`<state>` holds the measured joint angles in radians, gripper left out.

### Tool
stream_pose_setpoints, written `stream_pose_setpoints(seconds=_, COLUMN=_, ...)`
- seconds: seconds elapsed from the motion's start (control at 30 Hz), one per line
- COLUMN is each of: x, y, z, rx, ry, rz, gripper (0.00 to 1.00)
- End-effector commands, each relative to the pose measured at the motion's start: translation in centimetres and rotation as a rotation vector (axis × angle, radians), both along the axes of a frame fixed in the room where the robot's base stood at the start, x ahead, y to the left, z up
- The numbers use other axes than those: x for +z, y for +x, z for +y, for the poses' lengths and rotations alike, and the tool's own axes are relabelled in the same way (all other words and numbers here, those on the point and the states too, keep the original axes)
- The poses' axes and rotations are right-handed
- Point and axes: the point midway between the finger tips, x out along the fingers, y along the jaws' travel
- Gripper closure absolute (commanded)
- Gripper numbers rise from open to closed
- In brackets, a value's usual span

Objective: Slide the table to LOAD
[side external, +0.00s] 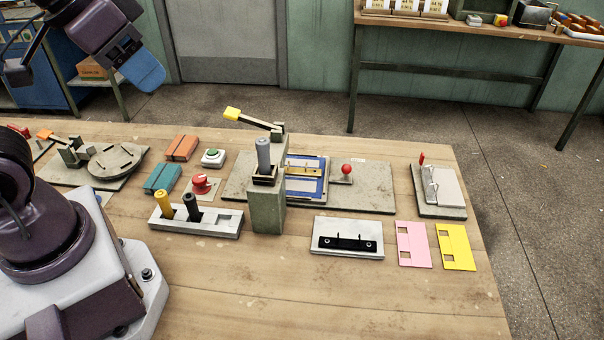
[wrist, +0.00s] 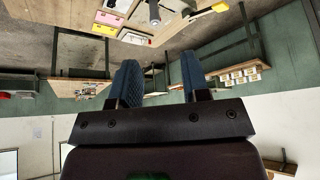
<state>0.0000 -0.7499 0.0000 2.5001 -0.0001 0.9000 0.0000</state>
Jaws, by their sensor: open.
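The sliding table (side external: 306,191) is a blue-edged plate with a brass-coloured piece on it. It sits on a long grey base (side external: 375,198), partly hidden behind a greenish post. A red ball knob (side external: 346,169) stands on the base just right of the blue plate. I cannot read any LOAD mark. My gripper (side external: 146,76) is high at the upper left, well above and apart from the bench. The wrist view shows its two blue fingers (wrist: 161,72) apart, with nothing between them.
The post (side external: 267,208) holds a grey cylinder, with a yellow-tipped lever (side external: 232,114) behind. A red button (side external: 200,184), a green button (side external: 213,156) and a block with yellow and black pegs (side external: 195,222) lie left. Pink (side external: 413,244) and yellow plates (side external: 456,247) lie right.

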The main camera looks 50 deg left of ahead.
Motion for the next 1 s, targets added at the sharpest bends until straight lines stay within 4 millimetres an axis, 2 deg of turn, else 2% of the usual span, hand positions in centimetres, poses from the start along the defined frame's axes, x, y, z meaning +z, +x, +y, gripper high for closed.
stream_pose_setpoints(seconds=0.4, x=0.0, y=0.0, z=0.0, rx=0.0, ry=0.0, rz=0.0, gripper=0.57)
stream_pose_setpoints(seconds=0.43, x=0.0, y=0.0, z=0.0, rx=0.0, ry=0.0, rz=0.0, gripper=0.51)
stream_pose_setpoints(seconds=0.47, x=0.0, y=0.0, z=0.0, rx=0.0, ry=0.0, rz=0.002, gripper=0.5)
stream_pose_setpoints(seconds=0.63, x=-1.7, y=0.7, z=-0.1, rx=-0.006, ry=0.002, rz=0.093, gripper=0.5)
stream_pose_setpoints(seconds=0.77, x=-3.0, y=3.2, z=-0.4, rx=-0.021, ry=0.014, rz=0.2, gripper=0.5)
stream_pose_setpoints(seconds=1.0, x=-5.9, y=10.7, z=-1.1, rx=-0.183, ry=0.089, rz=0.337, gripper=0.5)
